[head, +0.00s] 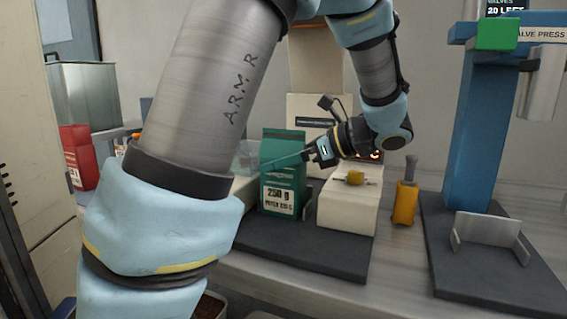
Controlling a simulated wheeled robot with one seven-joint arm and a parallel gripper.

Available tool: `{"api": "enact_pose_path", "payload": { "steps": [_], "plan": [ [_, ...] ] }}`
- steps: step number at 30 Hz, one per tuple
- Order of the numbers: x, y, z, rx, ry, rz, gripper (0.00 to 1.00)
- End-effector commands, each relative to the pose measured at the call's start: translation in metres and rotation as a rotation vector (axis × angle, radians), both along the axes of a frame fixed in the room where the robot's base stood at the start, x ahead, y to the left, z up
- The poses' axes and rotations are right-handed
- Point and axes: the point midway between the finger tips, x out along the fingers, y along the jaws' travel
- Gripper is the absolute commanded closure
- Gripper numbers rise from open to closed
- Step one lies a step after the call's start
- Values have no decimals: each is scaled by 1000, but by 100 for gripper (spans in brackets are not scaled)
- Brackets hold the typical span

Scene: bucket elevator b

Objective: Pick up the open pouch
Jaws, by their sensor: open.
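The pouch (284,202) is green with a white label reading "250 g". It stands upright on a dark base plate, left of a cream block. Whether its top is open cannot be made out. My gripper (283,160) comes in from the right at the height of the pouch's upper part. One thin finger shows across the front of the pouch; the other finger is not clearly visible and may be behind it. The jaws are open, and whether they touch the pouch cannot be told.
The cream block (347,211) with a yellow knob stands close to the pouch's right. An orange-handled tool (404,204) and a blue valve press (468,130) stand farther right. A red pouch (80,150) and a metal bin (83,93) are at left. My arm covers the left middle.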

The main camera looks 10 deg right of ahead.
Motion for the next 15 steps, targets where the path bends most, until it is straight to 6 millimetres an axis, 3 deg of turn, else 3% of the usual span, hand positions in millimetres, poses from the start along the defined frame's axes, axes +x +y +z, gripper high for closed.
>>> {"api": "enact_pose_path", "payload": {
  "steps": [4, 15],
  "plan": [
    [0, 0, 0, 0, 0, 0, 2],
    [0, 0, 0, 0, 0, 0, 44]
  ]
}}
